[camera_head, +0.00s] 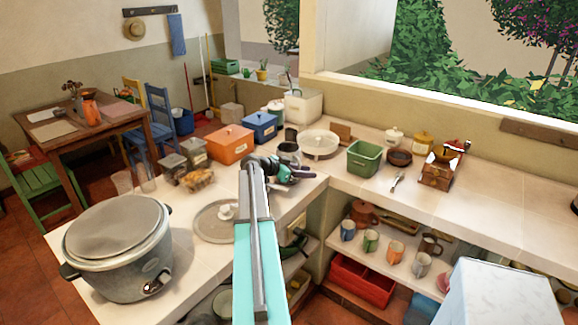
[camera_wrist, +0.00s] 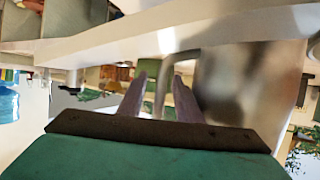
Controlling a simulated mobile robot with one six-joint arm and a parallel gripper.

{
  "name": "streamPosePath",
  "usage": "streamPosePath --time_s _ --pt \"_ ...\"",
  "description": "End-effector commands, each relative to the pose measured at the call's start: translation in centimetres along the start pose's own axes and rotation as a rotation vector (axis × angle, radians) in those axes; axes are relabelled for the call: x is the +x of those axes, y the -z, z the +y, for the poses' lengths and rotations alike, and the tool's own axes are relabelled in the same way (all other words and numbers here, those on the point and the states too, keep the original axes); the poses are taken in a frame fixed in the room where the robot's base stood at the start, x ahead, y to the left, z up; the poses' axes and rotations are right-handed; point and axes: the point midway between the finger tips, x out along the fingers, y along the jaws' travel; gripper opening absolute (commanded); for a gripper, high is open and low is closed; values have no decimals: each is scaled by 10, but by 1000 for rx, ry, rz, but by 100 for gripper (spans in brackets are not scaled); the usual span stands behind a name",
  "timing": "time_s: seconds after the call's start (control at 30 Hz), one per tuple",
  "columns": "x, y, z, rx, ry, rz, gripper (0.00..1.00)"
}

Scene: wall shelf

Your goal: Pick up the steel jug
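The steel jug (camera_head: 289,149) stands on the counter near the inner corner, just behind my gripper in the head view. Its lower part is hidden by my gripper. In the wrist view its blurred shiny body (camera_wrist: 248,85) fills the right side, and its thin handle (camera_wrist: 161,75) shows left of the body. My gripper (camera_head: 302,172) is at the jug. In the wrist view its two fingers (camera_wrist: 160,92) are apart, one on each side of the handle. A narrow gap seems to show beside the handle, so the fingers do not look closed on it.
Blue (camera_head: 260,126) and orange (camera_head: 230,143) boxes stand to the left. A glass lid or plate (camera_head: 214,222) and a large cooker (camera_head: 118,245) are nearer. Mugs stand on the shelf below.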

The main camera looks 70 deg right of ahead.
Motion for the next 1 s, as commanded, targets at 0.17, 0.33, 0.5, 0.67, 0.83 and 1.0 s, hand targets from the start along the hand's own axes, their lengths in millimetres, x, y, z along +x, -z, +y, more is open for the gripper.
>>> streamPosePath --time_s 0.17,0.33,0.5,0.67,0.83,1.0 --pt "5 0 0 0 1 0 32" --pt "4 -1 0 0 1 0 32" --pt "4 -1 0 0 1 0 32" --pt "4 -1 0 -1 1 0 25" --pt "3 -1 0 -1 1 0 0" --pt "3 -1 0 -1 2 0 0"
